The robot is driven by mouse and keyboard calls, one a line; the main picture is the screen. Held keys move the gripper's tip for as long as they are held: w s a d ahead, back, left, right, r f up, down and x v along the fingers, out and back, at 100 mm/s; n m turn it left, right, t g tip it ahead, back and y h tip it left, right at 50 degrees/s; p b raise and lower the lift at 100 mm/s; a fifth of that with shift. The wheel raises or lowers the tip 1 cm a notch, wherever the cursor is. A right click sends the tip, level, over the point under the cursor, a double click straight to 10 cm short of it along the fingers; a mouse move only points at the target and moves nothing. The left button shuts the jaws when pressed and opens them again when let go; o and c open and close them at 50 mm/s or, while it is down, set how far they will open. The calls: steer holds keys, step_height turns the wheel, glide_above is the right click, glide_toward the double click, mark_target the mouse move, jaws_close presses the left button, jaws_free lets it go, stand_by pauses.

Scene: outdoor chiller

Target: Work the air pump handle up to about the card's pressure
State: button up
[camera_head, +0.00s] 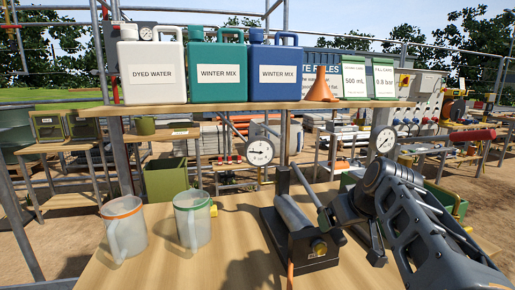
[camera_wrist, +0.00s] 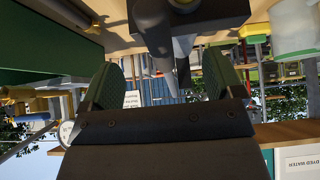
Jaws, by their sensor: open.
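The air pump (camera_head: 308,240) stands on the wooden table, a grey cylinder on a dark base with a brass fitting. Its thin handle rod (camera_head: 307,187) slants down rightward toward my gripper (camera_head: 350,235). In the wrist view my gripper (camera_wrist: 163,65) is open, with green pads apart and a dark bar (camera_wrist: 155,35), seemingly the handle, between or just beyond them. Contact cannot be told. The fill card (camera_head: 384,80) on the shelf reads 0.8 bar. A round white gauge (camera_head: 259,152) hangs below the shelf, another (camera_head: 384,141) farther right; their readings are too small to tell.
Two cups, orange-rimmed (camera_head: 125,230) and green-rimmed (camera_head: 193,220), stand left of the pump. The shelf (camera_head: 250,106) above holds white, green and blue jugs, an orange funnel (camera_head: 320,87) and a 500 mL card (camera_head: 355,78). The front left tabletop is clear.

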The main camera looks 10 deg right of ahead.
steer(key=shift+v, duration=1.05)
